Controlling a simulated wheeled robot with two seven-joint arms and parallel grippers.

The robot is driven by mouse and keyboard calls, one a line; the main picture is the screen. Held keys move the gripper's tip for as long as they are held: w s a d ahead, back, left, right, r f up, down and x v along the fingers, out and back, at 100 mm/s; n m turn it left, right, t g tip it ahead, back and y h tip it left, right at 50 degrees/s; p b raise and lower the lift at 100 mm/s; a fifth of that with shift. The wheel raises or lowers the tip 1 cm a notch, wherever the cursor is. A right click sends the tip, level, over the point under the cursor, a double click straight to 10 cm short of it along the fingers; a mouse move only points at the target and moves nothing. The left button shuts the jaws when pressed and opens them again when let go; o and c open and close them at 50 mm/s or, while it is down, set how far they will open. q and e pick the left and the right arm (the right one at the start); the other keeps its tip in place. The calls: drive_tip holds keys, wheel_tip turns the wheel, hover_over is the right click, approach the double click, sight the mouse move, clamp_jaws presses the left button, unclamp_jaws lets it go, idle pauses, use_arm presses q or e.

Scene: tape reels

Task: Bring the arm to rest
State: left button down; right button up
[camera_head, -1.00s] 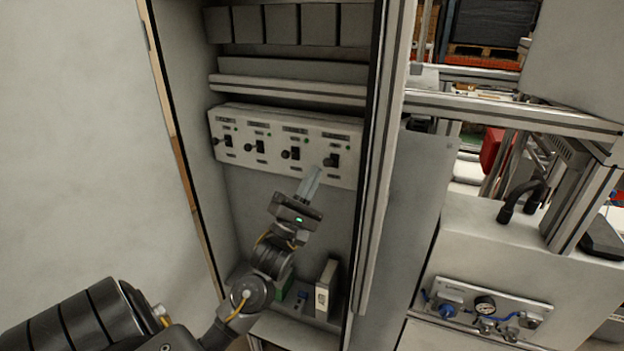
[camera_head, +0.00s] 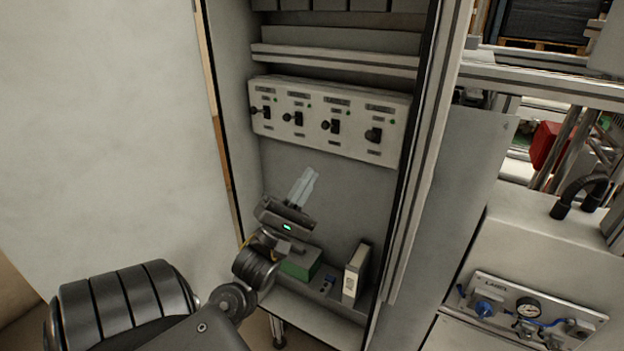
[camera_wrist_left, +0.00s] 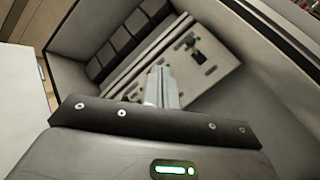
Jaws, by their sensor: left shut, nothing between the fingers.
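My left gripper (camera_head: 304,182) is shut and empty in front of the open cabinet, below the switch panel (camera_head: 330,120) and apart from it. In the left wrist view its closed fingers (camera_wrist_left: 161,85) point toward the cabinet's inside, with the panel behind them. The panel is a pale box with a row of several black switches and small green lights. My right gripper is in neither view.
A green block (camera_head: 300,264) and a white upright box (camera_head: 355,272) sit on the cabinet's lower shelf.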

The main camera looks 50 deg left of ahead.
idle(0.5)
